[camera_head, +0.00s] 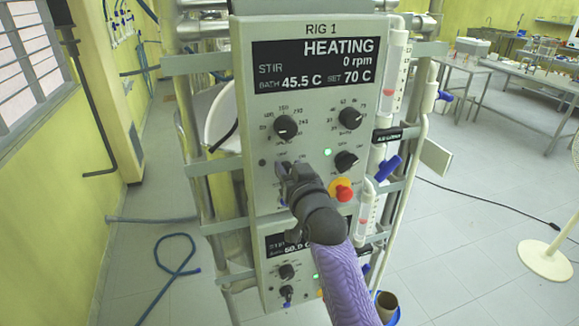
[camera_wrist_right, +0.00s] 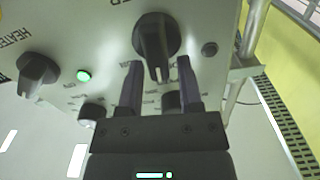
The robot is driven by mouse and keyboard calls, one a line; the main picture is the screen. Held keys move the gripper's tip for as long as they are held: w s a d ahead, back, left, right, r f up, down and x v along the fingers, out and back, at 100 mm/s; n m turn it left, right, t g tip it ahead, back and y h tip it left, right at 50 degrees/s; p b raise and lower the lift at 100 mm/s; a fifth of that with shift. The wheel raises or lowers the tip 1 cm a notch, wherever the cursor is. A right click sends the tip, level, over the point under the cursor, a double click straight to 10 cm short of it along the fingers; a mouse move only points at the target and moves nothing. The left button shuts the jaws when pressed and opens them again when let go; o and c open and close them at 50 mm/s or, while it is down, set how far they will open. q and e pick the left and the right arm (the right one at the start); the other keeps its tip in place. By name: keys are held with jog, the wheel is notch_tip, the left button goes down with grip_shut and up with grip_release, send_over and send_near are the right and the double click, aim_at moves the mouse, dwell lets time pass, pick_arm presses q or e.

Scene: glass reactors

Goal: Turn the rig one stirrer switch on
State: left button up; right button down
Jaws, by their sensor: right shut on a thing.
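The rig one control panel (camera_head: 320,60) faces me in the head view. Its screen reads HEATING, 0 rpm, bath 45.5 C, set 70 C. The stirrer switch is a black knob at the panel's lower left. In the head view my right gripper (camera_head: 289,170) covers most of it. In the right wrist view the stirrer switch (camera_wrist_right: 155,38) sits between the two fingertips of my right gripper (camera_wrist_right: 160,65), which is shut on it. Its white mark points down in that view. My left gripper is not in view.
The heater knob (camera_head: 345,161) and a lit green lamp (camera_head: 328,153) are right of the gripper. A red stop button on yellow (camera_head: 342,190) is close below. Two dials are above. A second panel (camera_head: 285,245) hangs underneath. Blue-handled valves (camera_head: 388,167) stand at the right.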

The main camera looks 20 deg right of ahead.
jog(key=m+p, duration=0.1)
jog(key=m, duration=0.2)
jog(key=d+f+m+p, duration=0.1)
jog(key=m, duration=0.3)
jog(key=m+p, duration=0.1)
jog(key=m, duration=0.2)
jog(key=shift+d+f, duration=0.2)
jog(key=shift+f, duration=0.2)
jog(key=shift+m, duration=0.4)
